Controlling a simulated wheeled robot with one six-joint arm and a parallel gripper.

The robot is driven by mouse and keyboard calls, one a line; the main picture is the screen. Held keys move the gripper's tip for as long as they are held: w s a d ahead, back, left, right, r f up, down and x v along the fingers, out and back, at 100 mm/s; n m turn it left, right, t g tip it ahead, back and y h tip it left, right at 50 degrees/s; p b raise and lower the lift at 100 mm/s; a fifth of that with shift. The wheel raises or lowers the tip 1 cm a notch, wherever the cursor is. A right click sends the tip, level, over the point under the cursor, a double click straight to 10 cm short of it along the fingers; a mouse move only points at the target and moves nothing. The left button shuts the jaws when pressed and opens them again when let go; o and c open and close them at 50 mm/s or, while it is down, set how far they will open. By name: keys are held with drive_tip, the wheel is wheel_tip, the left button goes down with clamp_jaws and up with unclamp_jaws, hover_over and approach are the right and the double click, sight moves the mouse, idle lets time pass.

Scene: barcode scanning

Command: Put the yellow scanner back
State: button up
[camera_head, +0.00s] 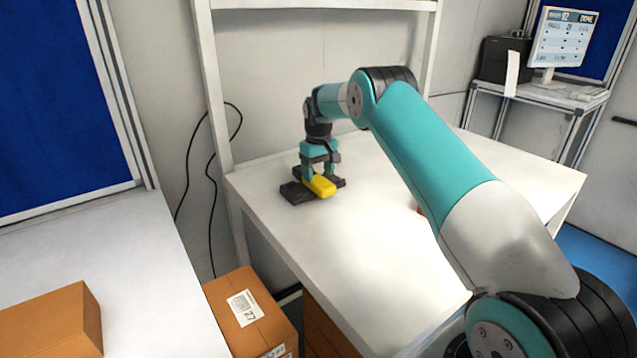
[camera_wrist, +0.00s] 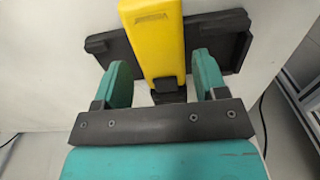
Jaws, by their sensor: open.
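The yellow scanner (camera_head: 322,186) rests on a black holder (camera_head: 298,193) on the white table, near its back left corner. In the wrist view the yellow scanner (camera_wrist: 154,40) lies across the flat black holder (camera_wrist: 222,40), its dark end pointing toward my gripper's base. My gripper (camera_head: 318,170) is over the scanner, pointing down. In the wrist view my gripper (camera_wrist: 160,68) is open, with one teal finger on each side of the scanner and a visible gap to each. Whether the scanner is fully seated in the holder cannot be told.
The white table (camera_head: 350,270) is mostly clear. A shelf upright (camera_head: 213,80) stands close behind the holder. A cardboard box (camera_head: 252,320) with a label is below the table's left edge, and another box (camera_head: 55,322) is on the left table. A monitor (camera_head: 563,38) stands at the back right.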

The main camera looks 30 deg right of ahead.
sight(318, 180)
wheel_tip(318, 180, up, 9)
drive_tip(key=b, duration=0.2)
drive_tip(key=s+a+r+n, duration=0.1)
drive_tip(key=s+a+r, duration=0.2)
drive_tip(key=s+a, duration=0.3)
drive_tip(key=s+a+r+n+y, duration=0.1)
drive_tip(key=s+a+r+n, duration=0.2)
drive_tip(key=a, duration=0.4)
drive_tip(key=s+a+r, duration=0.3)
drive_tip(key=s+a, duration=0.4)
drive_tip(key=s+a+n+y, duration=0.1)
drive_tip(key=s+a, duration=0.2)
drive_tip(key=s, duration=0.6)
drive_tip(key=s+a+f+y, duration=0.1)
drive_tip(key=s+a, duration=0.2)
drive_tip(key=s, duration=0.6)
drive_tip(key=s+a+f+n+y, duration=0.1)
drive_tip(key=s+a, duration=0.2)
drive_tip(key=s, duration=0.6)
drive_tip(key=shift+s+a+f+n+p, duration=0.2)
drive_tip(key=shift+s+f+n+p, duration=0.05)
drive_tip(key=shift+s+n+p, duration=0.1)
